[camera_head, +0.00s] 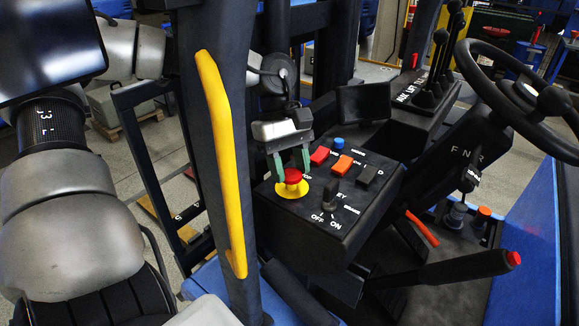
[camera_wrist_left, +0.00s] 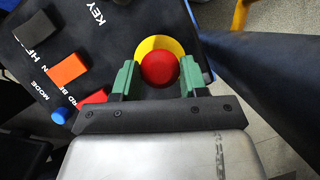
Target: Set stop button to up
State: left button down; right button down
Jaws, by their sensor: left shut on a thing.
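The stop button is a red mushroom head (camera_head: 293,175) on a yellow round base (camera_head: 291,190), at the left side of the black control panel (camera_head: 345,215). My left gripper (camera_head: 290,168) reaches down to it from above, with its green fingers on either side of the red head. In the left wrist view the red button (camera_wrist_left: 160,69) sits between the fingertips of the left gripper (camera_wrist_left: 160,78), with the yellow base (camera_wrist_left: 149,44) behind it. The gripper is shut on the button. Whether the button is up or pressed in cannot be told. My right gripper is not in view.
Red (camera_head: 320,156), orange (camera_head: 342,165) and dark (camera_head: 368,174) rocker switches, a blue button (camera_head: 338,144) and a key switch (camera_head: 330,194) stand close by. A dark post with a yellow handrail (camera_head: 218,150) rises left of the panel. A steering wheel (camera_head: 520,90) is at the right.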

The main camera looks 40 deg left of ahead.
pick_arm(q)
jog(key=shift+r, duration=0.55)
jog(key=c, duration=1.9)
grip_release()
jog(key=shift+w+r, duration=0.1)
jog(key=shift+r, duration=0.25)
jog(key=o, duration=1.3)
jog(key=shift+a+r, duration=0.15)
jog(key=shift+r, duration=0.05)
jog(key=b+v, duration=0.2)
jog(key=v, duration=0.8)
jog(key=shift+r, duration=0.15)
